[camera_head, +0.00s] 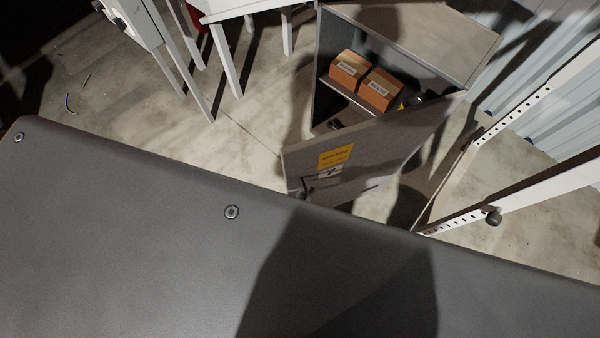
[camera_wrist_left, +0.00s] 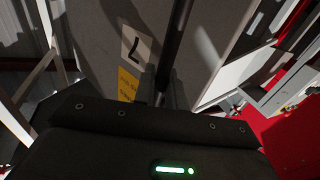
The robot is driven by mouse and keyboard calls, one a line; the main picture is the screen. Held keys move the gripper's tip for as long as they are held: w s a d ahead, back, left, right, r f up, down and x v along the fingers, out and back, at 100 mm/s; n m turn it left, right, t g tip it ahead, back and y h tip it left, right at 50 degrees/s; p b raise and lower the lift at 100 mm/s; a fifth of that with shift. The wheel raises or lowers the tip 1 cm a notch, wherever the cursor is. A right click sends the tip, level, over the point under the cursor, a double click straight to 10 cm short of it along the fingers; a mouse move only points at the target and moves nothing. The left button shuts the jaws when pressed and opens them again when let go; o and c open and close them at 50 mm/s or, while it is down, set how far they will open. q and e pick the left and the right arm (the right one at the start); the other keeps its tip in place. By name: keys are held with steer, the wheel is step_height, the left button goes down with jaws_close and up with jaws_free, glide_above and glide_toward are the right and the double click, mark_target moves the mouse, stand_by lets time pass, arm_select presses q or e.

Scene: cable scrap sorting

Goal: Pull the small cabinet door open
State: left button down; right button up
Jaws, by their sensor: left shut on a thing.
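The small grey cabinet (camera_head: 470,40) stands at the upper right of the head view. Its door (camera_head: 370,165) is swung well out from the body, and the inside shows. The door carries a yellow label (camera_head: 336,156) and a white label with a dark mark. In the left wrist view the door face (camera_wrist_left: 110,50) is close, with its dark bar handle (camera_wrist_left: 174,45) running down to my left gripper (camera_wrist_left: 158,98). My left gripper is shut on this handle; its fingertips are mostly hidden. My right gripper is not in view.
Two cardboard boxes (camera_head: 364,78) sit on the cabinet's shelf. A white perforated frame (camera_head: 520,102) stands right of the door. White table legs (camera_head: 228,65) stand at the upper left, with bare concrete floor (camera_head: 120,120) around. A close dark surface blocks the lower head view.

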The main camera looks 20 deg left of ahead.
arm_select(q)
steer(key=c, duration=1.5)
jaws_free()
steer(key=shift+s, duration=0.15)
